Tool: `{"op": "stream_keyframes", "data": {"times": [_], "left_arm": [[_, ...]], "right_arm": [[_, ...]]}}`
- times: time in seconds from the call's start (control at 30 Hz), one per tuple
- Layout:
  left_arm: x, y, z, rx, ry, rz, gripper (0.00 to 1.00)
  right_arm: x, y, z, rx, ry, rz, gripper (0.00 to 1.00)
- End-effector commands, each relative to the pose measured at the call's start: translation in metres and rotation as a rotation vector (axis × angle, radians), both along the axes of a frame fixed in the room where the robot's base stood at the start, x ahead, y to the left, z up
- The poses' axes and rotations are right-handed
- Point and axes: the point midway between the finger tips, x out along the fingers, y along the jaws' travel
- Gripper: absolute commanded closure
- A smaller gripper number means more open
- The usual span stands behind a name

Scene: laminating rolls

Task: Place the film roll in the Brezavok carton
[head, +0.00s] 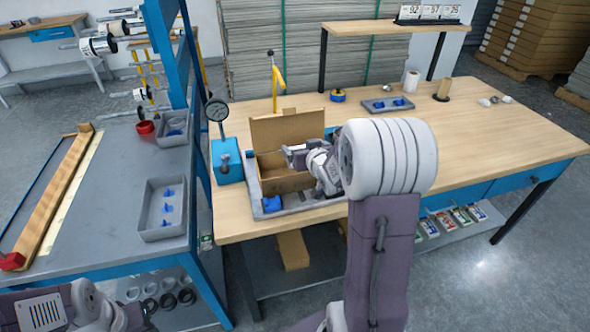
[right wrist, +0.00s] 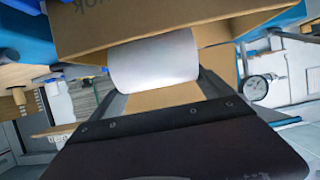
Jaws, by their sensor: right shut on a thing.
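The open cardboard carton (head: 283,187) stands near the left end of the wooden table, its lid flap raised at the back. Partly legible lettering ending in "OK" shows upside down on the carton in the right wrist view (right wrist: 75,42). My right gripper (head: 292,156) reaches into the carton's opening from the right. In the right wrist view it is shut on the white film roll (right wrist: 155,62), which lies between the two fingers with cardboard around it. The arm and gripper hide the roll in the head view. My left gripper is out of view; only part of that arm shows at the lower left.
A grey tray (head: 318,202) lies under the carton. A blue block with a dial gauge (head: 216,110) stands close on its left, and a yellow-handled tool (head: 278,80) behind. A white roll (head: 412,80) stands farther back. The table's right half is mostly clear.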

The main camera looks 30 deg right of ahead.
Motion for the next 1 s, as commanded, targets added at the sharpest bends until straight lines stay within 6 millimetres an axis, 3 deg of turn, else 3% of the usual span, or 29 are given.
{"op": "stream_keyframes", "data": {"times": [0.1, 0.3, 0.5, 0.93, 0.97, 1.0], "left_arm": [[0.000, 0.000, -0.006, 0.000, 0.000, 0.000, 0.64], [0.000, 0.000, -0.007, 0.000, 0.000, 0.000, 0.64], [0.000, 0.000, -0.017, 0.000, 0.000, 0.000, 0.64], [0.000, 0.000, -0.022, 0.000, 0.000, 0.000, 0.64], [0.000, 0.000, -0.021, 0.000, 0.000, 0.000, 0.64], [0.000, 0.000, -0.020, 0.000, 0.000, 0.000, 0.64]], "right_arm": [[0.011, 0.018, -0.012, 0.000, -0.001, 0.004, 0.59], [0.014, 0.022, -0.017, -0.002, -0.001, -0.001, 0.59], [0.013, 0.022, -0.052, 0.001, 0.001, -0.003, 0.59], [0.014, 0.021, -0.059, -0.001, -0.003, -0.002, 0.59], [0.013, 0.021, -0.059, 0.000, -0.001, -0.002, 0.04], [0.013, 0.021, -0.058, 0.000, -0.001, -0.002, 0.00]]}}
